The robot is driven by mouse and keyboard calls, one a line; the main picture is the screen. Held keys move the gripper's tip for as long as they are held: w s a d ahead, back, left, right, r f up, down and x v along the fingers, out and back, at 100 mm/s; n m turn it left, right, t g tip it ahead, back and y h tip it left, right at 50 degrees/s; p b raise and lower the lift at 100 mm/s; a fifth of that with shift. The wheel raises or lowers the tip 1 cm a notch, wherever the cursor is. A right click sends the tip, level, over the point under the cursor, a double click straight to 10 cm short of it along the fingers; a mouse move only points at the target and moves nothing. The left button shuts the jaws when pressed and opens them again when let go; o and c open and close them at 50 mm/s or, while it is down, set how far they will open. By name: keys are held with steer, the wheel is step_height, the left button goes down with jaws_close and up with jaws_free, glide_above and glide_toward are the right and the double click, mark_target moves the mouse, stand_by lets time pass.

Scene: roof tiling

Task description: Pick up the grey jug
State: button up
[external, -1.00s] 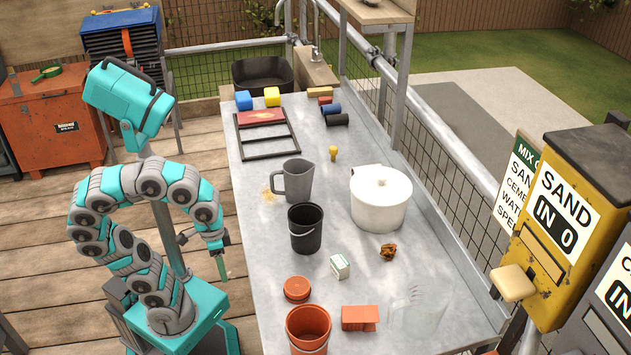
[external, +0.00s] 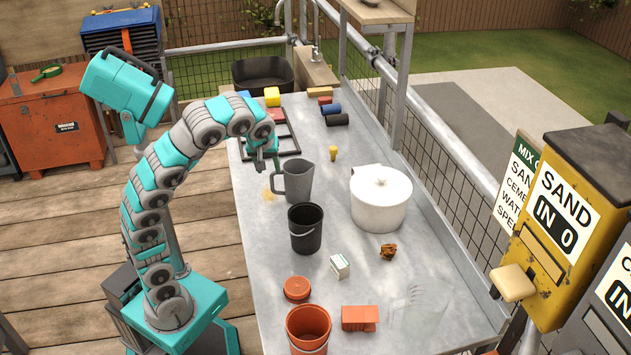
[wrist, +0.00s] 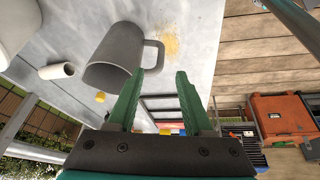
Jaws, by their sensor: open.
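The grey jug (external: 300,183) stands upright on the metal table, with its handle on its left side in the external view. In the wrist view the jug (wrist: 112,58) is at the upper left, its handle pointing right. My gripper (external: 264,160) is above the table's left part, just behind and left of the jug's handle. In the wrist view the gripper (wrist: 158,82) is open and empty, its green fingers apart. The handle shows just beyond the left fingertip; I cannot tell whether they touch.
A black bucket (external: 305,235) stands close in front of the jug. A white lidded pot (external: 380,205) is to its right. A dark frame (external: 284,148) lies behind it, partly hidden by my arm. A sandy patch (wrist: 172,42) lies beside the handle.

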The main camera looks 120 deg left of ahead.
mark_target(271, 179)
steer(key=shift+b+x, duration=0.95)
steer(key=shift+x, duration=2.75)
jaws_close()
